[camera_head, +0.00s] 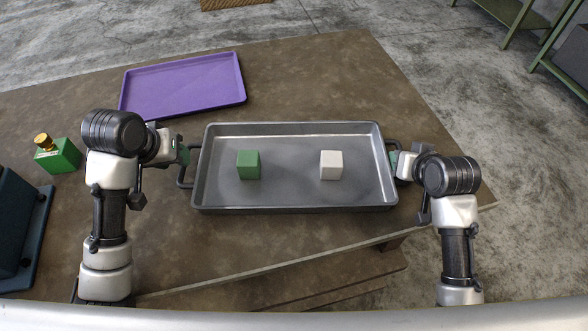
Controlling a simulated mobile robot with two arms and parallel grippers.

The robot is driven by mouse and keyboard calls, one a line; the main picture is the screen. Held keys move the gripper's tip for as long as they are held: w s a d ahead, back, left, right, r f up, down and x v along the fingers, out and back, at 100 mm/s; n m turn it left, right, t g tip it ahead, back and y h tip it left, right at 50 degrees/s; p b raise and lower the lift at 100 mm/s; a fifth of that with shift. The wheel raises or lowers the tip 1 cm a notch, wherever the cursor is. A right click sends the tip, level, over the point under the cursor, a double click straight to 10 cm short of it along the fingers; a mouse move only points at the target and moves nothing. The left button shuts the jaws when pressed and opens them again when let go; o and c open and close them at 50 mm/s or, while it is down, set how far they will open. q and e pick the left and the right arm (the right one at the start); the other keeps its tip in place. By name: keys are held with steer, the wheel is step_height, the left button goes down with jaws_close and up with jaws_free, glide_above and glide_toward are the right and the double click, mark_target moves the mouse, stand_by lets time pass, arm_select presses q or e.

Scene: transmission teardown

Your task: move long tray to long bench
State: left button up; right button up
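The long grey metal tray (290,192) rests on or just above the brown table, with a looped handle at each short end. A green cube (248,165) sits inside it left of centre and a white cube (331,165) right of centre. My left gripper (184,160) is at the tray's left handle, and my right gripper (397,163) is at its right handle. The wrists partly cover both grippers, so I cannot tell whether their fingers are closed on the handles. I cannot tell which surface is the long bench.
The brown table (300,80) has a purple tray (185,84) at the back left. A green block with a gold knob (57,154) and a dark blue object (20,225) stand at the left. Green-framed shelving (520,25) stands at the upper right, across open concrete floor (430,60).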

arm_select(q)
steer(key=s+a, duration=0.1)
steer(key=s, duration=0.2)
steer(key=s+a, duration=0.2)
steer(key=s, duration=0.2)
steer(key=s+a, duration=0.1)
steer(key=s, duration=0.3)
steer(key=shift+s+a+r, duration=0.1)
steer(key=shift+a+r, duration=0.05)
steer(key=shift+a, duration=0.1)
arm_select(e)
steer(key=v, duration=1.2)
steer(key=shift+s, duration=0.1)
